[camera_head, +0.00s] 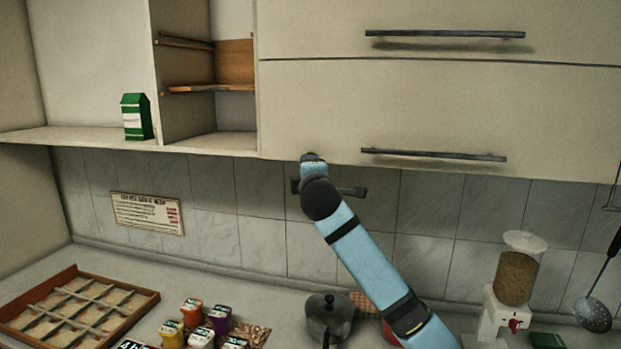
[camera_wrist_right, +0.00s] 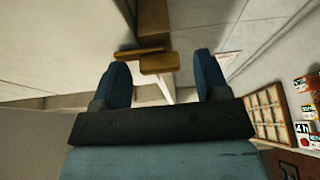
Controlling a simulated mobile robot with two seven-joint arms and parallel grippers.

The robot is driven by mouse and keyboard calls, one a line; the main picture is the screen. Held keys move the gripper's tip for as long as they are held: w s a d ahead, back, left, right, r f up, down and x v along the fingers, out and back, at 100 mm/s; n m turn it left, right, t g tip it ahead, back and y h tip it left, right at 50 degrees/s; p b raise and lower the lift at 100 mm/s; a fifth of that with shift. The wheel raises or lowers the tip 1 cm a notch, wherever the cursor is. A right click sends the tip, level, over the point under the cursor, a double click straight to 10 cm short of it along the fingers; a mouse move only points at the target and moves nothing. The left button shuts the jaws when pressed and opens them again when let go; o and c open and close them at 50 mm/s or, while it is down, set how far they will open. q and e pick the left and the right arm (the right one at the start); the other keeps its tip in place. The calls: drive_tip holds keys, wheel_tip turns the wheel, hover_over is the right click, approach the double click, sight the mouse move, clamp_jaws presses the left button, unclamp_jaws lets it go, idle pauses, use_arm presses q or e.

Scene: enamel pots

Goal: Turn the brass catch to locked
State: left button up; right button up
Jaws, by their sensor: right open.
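In the head view my right arm reaches up to the underside of the wall cabinet. The catch cannot be made out there. My left gripper is not in view.
The wall cabinet door (camera_head: 430,110) has dark bar handles. A green carton (camera_head: 136,117) stands on the shelf at left. Below are a wooden divided tray (camera_head: 140,297), several small coloured tubs, a dark lidded pot (camera_head: 329,318), a dispenser (camera_head: 515,275) and a hanging skimmer (camera_head: 592,313).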

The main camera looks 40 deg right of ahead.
drive_tip(key=b+v, duration=0.3)
drive_tip(key=v, duration=1)
drive_tip(key=shift+s+a, duration=0.2)
drive_tip(key=shift+s, duration=0.15)
drive_tip(key=s+a+f+m+g+y, duration=0.1)
drive_tip(key=a+f+y, duration=0.3)
drive_tip(key=f, duration=1.2)
drive_tip(key=a+f+m+g+y, duration=0.1)
drive_tip(key=a+f+y, duration=0.3)
drive_tip(key=f, duration=1.2)
drive_tip(key=s+a+f+m+g+y, duration=0.1)
drive_tip(key=s+a+f+m, duration=0.3)
drive_tip(key=s+f, duration=0.8)
drive_tip(key=s+a+f+m+g+y, duration=0.2)
drive_tip(key=s+a+f, duration=0.3)
drive_tip(key=s+f, duration=0.7)
drive_tip(key=shift+f+m, duration=0.5)
drive_tip(key=shift+m, duration=0.4)
drive_tip(key=shift+a, duration=0.1)
